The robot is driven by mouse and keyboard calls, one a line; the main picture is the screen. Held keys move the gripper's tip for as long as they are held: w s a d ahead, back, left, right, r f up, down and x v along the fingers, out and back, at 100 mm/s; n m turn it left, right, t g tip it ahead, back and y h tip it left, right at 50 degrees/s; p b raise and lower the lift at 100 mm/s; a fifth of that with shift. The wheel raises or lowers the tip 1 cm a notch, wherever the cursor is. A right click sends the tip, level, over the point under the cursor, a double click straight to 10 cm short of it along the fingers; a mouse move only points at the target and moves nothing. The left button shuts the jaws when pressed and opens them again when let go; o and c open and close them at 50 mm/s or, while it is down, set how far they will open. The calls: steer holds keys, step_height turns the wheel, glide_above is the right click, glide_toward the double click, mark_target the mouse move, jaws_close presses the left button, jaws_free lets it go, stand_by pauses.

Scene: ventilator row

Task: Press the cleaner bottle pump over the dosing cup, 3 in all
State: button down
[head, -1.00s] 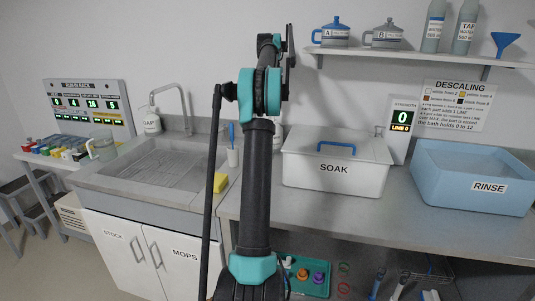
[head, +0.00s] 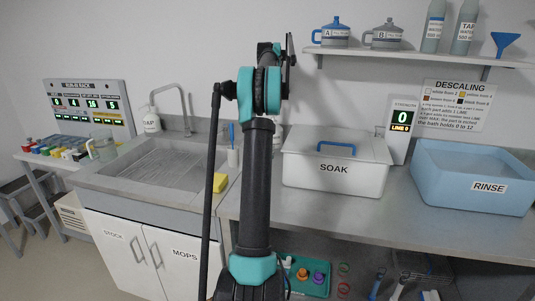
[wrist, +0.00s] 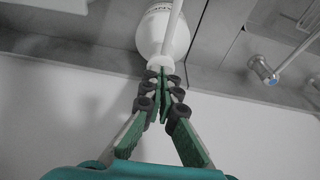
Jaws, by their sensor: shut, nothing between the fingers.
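In the wrist view a white pump bottle (wrist: 163,35) stands at the top middle, with a pale collar and a thin white nozzle or stem running up across it. In the head view only a sliver of a white bottle (head: 278,132) shows behind my arm, and the gripper's fingers are not distinct. I cannot make out the dosing cup; my arm hides part of the counter.
A SOAK box (head: 333,178) and a blue RINSE tub (head: 470,190) stand on the counter to the right. Left are the sink (head: 150,168), a faucet (head: 187,105), a soap bottle (head: 152,122) and a yellow sponge (head: 220,182). A shelf (head: 410,55) hangs above right.

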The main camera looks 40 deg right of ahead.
stand_by(0.4)
steer(key=shift+r, duration=1.5)
steer(key=shift+f, duration=0.15)
steer(key=shift+f, duration=1.5)
steer(key=shift+r, duration=1.65)
steer(key=shift+f, duration=0.2)
